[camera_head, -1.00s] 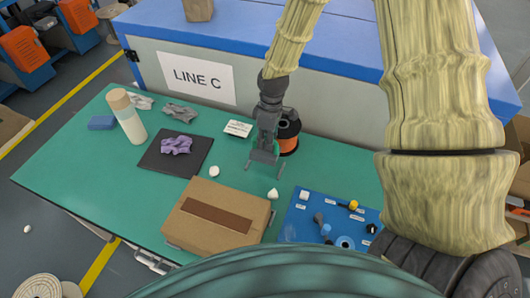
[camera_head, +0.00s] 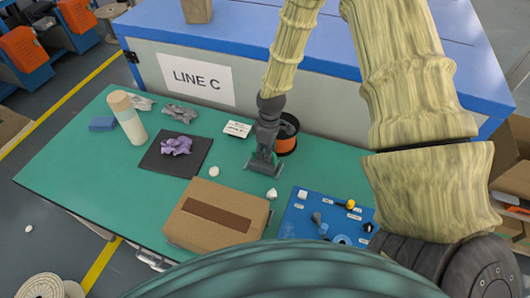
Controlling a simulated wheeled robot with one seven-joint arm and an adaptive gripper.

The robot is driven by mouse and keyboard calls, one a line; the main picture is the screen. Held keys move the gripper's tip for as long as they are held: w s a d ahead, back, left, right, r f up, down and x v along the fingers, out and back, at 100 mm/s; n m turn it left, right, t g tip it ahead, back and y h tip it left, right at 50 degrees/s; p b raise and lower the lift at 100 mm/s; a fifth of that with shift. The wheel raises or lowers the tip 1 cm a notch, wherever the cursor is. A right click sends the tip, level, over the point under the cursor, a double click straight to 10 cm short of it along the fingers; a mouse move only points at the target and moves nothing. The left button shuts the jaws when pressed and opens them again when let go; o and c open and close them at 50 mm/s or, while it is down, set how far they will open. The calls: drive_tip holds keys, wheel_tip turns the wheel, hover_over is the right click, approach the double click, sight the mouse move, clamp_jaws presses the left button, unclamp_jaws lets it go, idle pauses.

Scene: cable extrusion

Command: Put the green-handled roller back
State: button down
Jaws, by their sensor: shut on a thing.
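My gripper (camera_head: 264,165) points down at the green table (camera_head: 110,180), low near the table's middle, just in front of a dark and orange spool (camera_head: 287,135). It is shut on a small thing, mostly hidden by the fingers. A bit of green shows there, which fits the green-handled roller, but its shape is not clear. The blue tool board (camera_head: 296,224) with white labels lies to the lower right. It bears a white piece, a yellow-ended tool (camera_head: 350,204), a grey and blue tool (camera_head: 318,220) and a dark piece. My body hides its near edge.
A cardboard box (camera_head: 217,234) stands left of the board. Two small white pieces sit near the box. The LINE C cabinet (camera_head: 150,55) stands behind.

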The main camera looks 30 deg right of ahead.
drive_tip(key=shift+s+f+b, duration=0.2)
drive_tip(key=shift+f+b, duration=0.1)
drive_tip(key=shift+f, duration=0.35)
drive_tip(key=c, duration=1.6)
unclamp_jaws()
drive_tip(key=shift+c, duration=0.2)
drive_tip(key=shift+o, duration=1.3)
drive_tip(key=shift+w+f, duration=0.15)
drive_tip(key=shift+w, duration=0.05)
drive_tip(key=shift+r+p, duration=0.3)
drive_tip(key=shift+r, duration=0.35)
wheel_tip(320, 180, up, 12)
drive_tip(key=d+b, duration=0.1)
drive_tip(key=b, duration=0.2)
drive_tip(key=shift+w+d+b, duration=0.25)
drive_tip(key=shift+w+b, duration=0.1)
drive_tip(key=shift+w, duration=0.05)
drive_tip(key=shift+r, duration=0.2)
